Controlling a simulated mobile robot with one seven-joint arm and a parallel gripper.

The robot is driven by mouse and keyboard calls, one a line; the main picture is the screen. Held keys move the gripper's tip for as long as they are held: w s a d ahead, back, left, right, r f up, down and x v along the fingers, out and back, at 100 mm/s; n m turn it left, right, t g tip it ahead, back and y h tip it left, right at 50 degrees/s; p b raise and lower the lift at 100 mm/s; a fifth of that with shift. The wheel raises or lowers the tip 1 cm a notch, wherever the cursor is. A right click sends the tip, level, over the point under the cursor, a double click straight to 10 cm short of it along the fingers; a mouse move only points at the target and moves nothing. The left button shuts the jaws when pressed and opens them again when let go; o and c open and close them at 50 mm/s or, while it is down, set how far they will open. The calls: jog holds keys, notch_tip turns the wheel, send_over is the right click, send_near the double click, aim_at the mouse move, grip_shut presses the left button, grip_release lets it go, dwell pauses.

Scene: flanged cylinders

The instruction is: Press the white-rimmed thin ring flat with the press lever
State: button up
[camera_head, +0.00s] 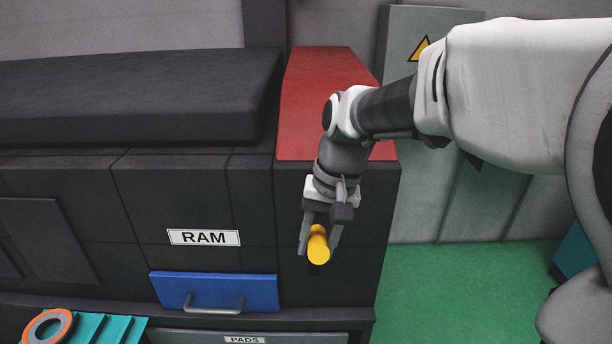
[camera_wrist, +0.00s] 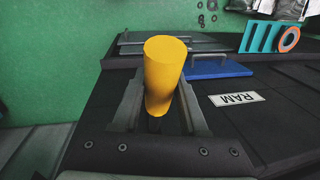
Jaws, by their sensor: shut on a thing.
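My gripper (camera_head: 318,247) is shut on a yellow cylindrical handle (camera_head: 319,250), which I take to be the press lever's grip, in front of the dark press body. In the wrist view the yellow handle (camera_wrist: 164,75) stands between the two fingers (camera_wrist: 160,115). The rest of the lever is hidden. An orange-rimmed ring (camera_head: 47,328) with a grey inner band lies on a teal ribbed rack at the lower left, and it also shows in the wrist view (camera_wrist: 289,40). I see no white-rimmed ring in either view.
The dark press body (camera_head: 170,190) bears a RAM label (camera_head: 203,237). Below it is a blue panel (camera_head: 213,291) with a grey handle, above a PADS drawer (camera_head: 245,339). The teal rack (camera_head: 118,330) stands at lower left.

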grip_shut()
dwell(0.8)
